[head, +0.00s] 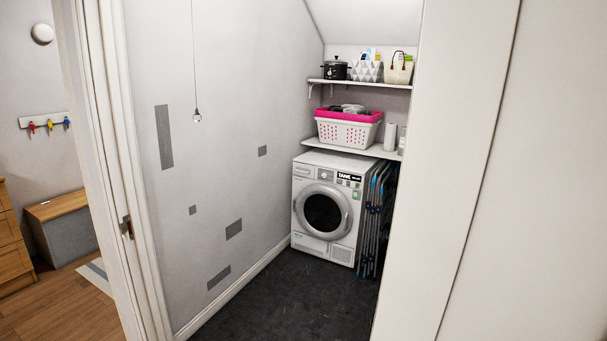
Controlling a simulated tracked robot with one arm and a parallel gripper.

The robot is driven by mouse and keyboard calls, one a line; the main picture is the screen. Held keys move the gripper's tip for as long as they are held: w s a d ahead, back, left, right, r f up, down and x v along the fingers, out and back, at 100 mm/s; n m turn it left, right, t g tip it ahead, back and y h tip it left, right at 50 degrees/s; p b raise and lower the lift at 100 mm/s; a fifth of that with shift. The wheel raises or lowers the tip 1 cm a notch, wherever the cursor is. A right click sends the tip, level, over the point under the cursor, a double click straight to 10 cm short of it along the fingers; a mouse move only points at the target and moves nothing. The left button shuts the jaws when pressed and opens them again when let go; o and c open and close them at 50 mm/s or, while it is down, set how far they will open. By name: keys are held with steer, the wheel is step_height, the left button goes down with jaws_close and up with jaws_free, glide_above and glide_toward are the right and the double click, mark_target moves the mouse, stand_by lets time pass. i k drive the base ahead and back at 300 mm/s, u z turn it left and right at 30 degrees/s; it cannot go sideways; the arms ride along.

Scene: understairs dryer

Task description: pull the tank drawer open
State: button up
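A white dryer (326,209) stands at the back of the understairs space, with a round dark door on its front. The drawer's handle is too small to make out. My gripper is not in view.
A folded airer (374,221) leans at the dryer's right. Shelves above hold a white basket (346,132) and a dark pot (335,70). A pull cord (196,117) hangs at left. The dark floor (285,301) is clear between a door frame (112,170) and a white wall (450,170).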

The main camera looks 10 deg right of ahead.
mark_target(302, 169)
steer(key=u, duration=0.1)
steer(key=i, duration=4)
steer(key=z, duration=1.5)
steer(key=i, duration=2.15)
steer(key=u, duration=0.2)
